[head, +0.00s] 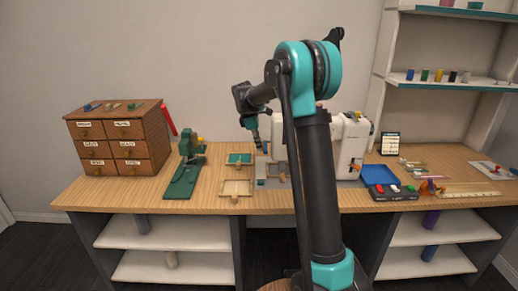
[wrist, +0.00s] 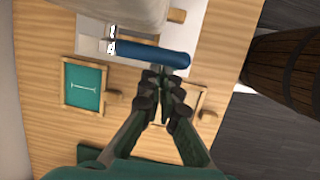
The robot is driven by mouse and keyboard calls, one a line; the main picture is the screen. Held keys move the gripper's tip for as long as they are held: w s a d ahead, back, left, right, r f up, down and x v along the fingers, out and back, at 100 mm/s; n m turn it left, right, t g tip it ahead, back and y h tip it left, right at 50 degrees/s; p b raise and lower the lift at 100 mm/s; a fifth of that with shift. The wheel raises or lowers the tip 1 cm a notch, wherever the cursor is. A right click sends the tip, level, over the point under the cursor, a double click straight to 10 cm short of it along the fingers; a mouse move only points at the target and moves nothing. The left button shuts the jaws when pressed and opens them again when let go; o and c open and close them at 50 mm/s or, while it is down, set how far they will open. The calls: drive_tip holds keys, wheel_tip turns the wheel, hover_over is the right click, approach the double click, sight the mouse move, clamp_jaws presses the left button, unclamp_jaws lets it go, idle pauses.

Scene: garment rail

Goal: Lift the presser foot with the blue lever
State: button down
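The white sewing machine (head: 352,145) stands on the table, partly hidden behind my arm in the head view. In the wrist view its pale body (wrist: 120,10) is at the top. The blue lever (wrist: 150,52) runs across the upper middle of the wrist view, with a white part at its left end. My gripper (wrist: 163,76) has its dark fingertips drawn together, with nothing seen held. The tips are just below the lever's right part in the picture; I cannot tell whether they touch it. The presser foot cannot be made out.
Wooden trays, one with a green inside (wrist: 85,88), lie near the machine. A green stand (head: 185,175) and a drawer cabinet (head: 120,138) are to the left. A blue tray (head: 378,174) and a button box (head: 393,193) are to the right. Shelves (head: 450,80) stand at the back right.

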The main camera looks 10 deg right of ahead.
drive_tip(key=shift+w+d+r, duration=0.15)
drive_tip(key=shift+w+r, duration=0.05)
drive_tip(key=shift+r, duration=0.3)
idle(0.8)
drive_tip(key=shift+r, duration=0.15)
idle(0.7)
drive_tip(key=shift+r, duration=0.6)
drive_tip(key=a+f, duration=0.2)
drive_tip(key=a, duration=0.2)
drive_tip(key=w+a+r, duration=0.1)
drive_tip(key=w+r, duration=0.2)
drive_tip(key=r, duration=0.6)
drive_tip(key=shift+a, duration=0.35)
